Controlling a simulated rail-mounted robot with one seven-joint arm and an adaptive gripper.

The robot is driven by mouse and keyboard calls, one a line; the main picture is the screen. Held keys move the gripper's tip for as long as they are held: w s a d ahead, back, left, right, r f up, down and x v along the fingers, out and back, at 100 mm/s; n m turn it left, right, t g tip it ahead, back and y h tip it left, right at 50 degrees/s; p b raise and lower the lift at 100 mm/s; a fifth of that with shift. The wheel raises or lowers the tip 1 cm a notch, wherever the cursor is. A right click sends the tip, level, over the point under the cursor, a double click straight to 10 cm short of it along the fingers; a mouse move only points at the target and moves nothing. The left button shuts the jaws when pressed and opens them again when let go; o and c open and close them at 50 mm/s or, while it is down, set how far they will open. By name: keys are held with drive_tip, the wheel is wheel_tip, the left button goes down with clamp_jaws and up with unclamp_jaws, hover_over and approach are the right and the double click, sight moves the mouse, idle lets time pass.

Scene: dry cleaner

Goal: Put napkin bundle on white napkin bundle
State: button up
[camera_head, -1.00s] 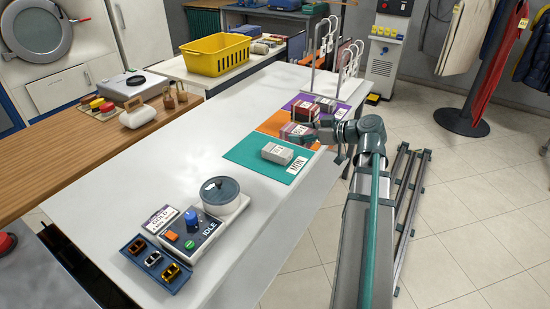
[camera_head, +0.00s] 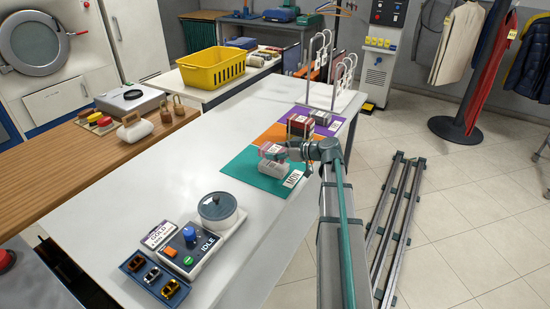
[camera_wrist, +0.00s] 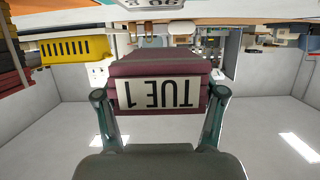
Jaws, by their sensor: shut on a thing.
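A maroon napkin bundle (camera_wrist: 165,68) with a "TUE 1" label fills the middle of the wrist view. My gripper (camera_wrist: 160,96) is shut on it, one finger at each side. The white bundle lies on the teal mat (camera_head: 245,173) behind the "MON" label. The held bundle overlaps the white one's top edge in the picture; I cannot tell whether they touch.
White wire racks (camera_head: 346,77) stand behind. The white table's left side is clear.

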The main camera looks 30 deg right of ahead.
sight(275, 164)
drive_tip(key=shift+w+f, duration=0.2)
drive_tip(key=shift+w, duration=0.05)
drive_tip(key=shift+w+f+p, duration=0.15)
drive_tip(key=shift+f+p, duration=0.15)
drive_tip(key=shift+f, duration=1.5)
drive_tip(key=shift+f+b, duration=0.2)
drive_tip(key=shift+b, duration=0.1)
drive_tip(key=o, duration=1.8)
drive_tip(key=shift+r, duration=0.1)
drive_tip(key=shift+o, duration=0.2)
drive_tip(key=shift+r+p, duration=0.2)
drive_tip(key=shift+p, duration=0.15)
drive_tip(key=shift+s+d, duration=0.2)
drive_tip(key=shift+s, duration=0.1)
drive_tip(key=b+v, duration=0.2)
drive_tip(key=v, duration=0.9)
drive_tip(key=shift+b, duration=0.4)
